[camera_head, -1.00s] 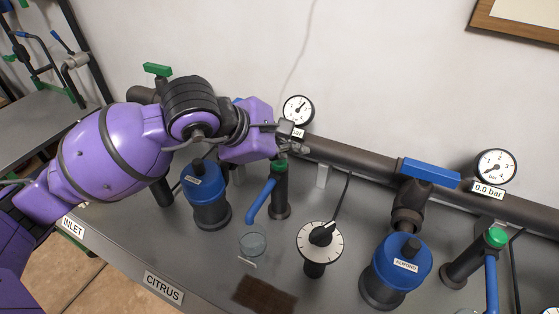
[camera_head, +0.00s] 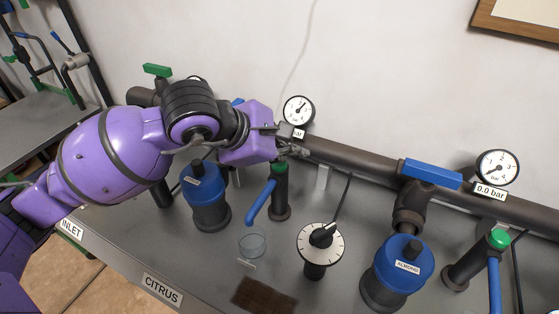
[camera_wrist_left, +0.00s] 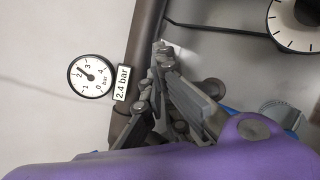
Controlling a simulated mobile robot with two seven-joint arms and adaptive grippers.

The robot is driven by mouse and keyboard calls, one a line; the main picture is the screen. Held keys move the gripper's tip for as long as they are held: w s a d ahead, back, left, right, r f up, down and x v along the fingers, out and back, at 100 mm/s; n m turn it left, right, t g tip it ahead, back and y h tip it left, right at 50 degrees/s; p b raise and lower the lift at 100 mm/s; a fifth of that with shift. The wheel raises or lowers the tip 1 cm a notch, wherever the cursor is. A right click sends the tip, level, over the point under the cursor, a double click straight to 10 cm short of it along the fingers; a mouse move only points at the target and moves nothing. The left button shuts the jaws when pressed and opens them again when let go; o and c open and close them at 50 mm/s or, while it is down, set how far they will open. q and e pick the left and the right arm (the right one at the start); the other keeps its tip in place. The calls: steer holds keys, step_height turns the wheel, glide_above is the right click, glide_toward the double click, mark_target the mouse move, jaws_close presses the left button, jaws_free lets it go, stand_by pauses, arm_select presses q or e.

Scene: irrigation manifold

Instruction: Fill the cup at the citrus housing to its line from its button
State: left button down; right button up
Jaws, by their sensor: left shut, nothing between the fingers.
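The blue citrus housing (camera_head: 205,195) stands at the left of the bench, behind the CITRUS label (camera_head: 163,289). A clear cup (camera_head: 252,245) stands in front of it, under the blue spout of a dark tap post (camera_head: 280,195). The cup's line and any water in it are too small to tell. The post's green button (camera_head: 280,164) shows just below my left gripper (camera_head: 296,151). That gripper is shut and empty; I cannot tell whether it touches the button. Its fingers also show in the left wrist view (camera_wrist_left: 162,68). My right gripper is not in view.
A gauge (camera_head: 298,110) behind the gripper reads 2.4 bar on its plate (camera_wrist_left: 122,83). A dark pipe (camera_head: 345,157) runs along the wall. A dial (camera_head: 320,242) stands right of the cup, then the almond housing (camera_head: 402,265). A brown mat (camera_head: 264,296) lies in front.

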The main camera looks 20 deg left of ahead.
arm_select(q)
steer(key=shift+f, duration=0.25)
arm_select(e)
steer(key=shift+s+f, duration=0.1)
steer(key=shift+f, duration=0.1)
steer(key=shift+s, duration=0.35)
arm_select(q)
steer(key=shift+r, duration=0.1)
steer(key=shift+r+p, duration=0.35)
steer(key=shift+r, duration=0.7)
step_height(320, 180, up, 5)
steer(key=shift+f+p, duration=0.15)
steer(key=shift+p, duration=1.1)
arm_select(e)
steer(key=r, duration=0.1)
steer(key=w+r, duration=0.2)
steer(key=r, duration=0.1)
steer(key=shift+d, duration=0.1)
